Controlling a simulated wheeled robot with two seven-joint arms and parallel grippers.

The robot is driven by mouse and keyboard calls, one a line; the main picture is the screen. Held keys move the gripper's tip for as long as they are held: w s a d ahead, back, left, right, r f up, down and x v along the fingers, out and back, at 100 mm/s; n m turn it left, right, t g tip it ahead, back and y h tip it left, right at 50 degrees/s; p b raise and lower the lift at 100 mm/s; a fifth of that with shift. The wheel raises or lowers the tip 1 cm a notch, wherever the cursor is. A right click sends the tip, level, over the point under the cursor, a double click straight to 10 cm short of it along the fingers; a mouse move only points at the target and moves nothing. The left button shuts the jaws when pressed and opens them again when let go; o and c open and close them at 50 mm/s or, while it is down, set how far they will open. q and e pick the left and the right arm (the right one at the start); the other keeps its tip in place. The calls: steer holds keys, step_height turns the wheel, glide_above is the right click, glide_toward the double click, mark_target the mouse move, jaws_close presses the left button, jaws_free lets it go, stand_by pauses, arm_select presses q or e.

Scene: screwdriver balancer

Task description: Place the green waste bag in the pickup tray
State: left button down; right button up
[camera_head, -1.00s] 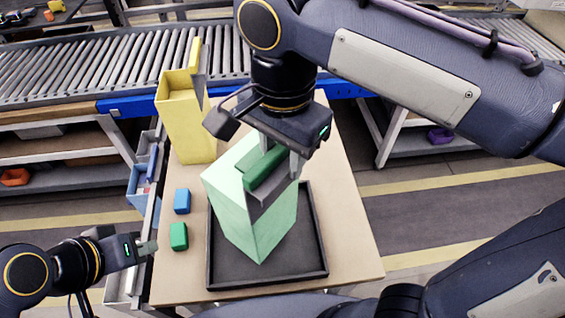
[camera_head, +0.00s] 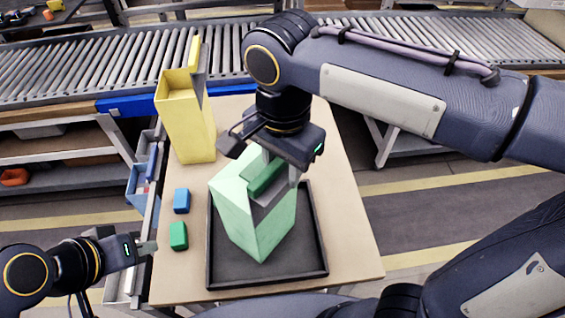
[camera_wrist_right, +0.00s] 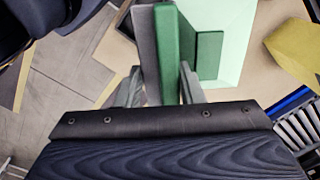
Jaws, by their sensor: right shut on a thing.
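The green waste bag (camera_head: 250,218) is a tall pale-green box-like bag with a darker green grip at its top. It stands over the black pickup tray (camera_head: 300,262), a little tilted in the head view. I cannot tell whether its base touches the tray floor. My right gripper (camera_head: 280,172) is above it, shut on the dark green grip, which also shows between the fingers in the right wrist view (camera_wrist_right: 168,60). My left gripper (camera_head: 148,248) is at the table's left edge, away from the bag; its finger gap is not clear.
A yellow bag (camera_head: 188,125) stands at the table's back left. A blue block (camera_head: 182,201) and a green block (camera_head: 179,236) lie left of the tray. Blue bins (camera_head: 140,185) line the left edge. A roller conveyor (camera_head: 100,70) runs behind. The table's right side is clear.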

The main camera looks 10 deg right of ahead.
steer(key=o, duration=1)
step_height(320, 180, up, 12)
steer(key=p, duration=0.2)
steer(key=s+d+f+n+t+y, duration=0.1)
steer(key=s+d+f+n+y, duration=0.2)
steer(key=d+f, duration=0.75)
steer(key=s+d+f+n+t, duration=0.1)
steer(key=d+f, duration=0.1)
steer(key=f, duration=0.1)
steer(key=s+d+f+n+t, duration=0.2)
steer(key=f, duration=0.1)
steer(key=s+d+f+n+t, duration=0.1)
steer(key=f, duration=0.2)
steer(key=shift+s+d+y, duration=0.3)
steer(key=shift+s+d, duration=0.05)
steer(key=shift+d, duration=0.05)
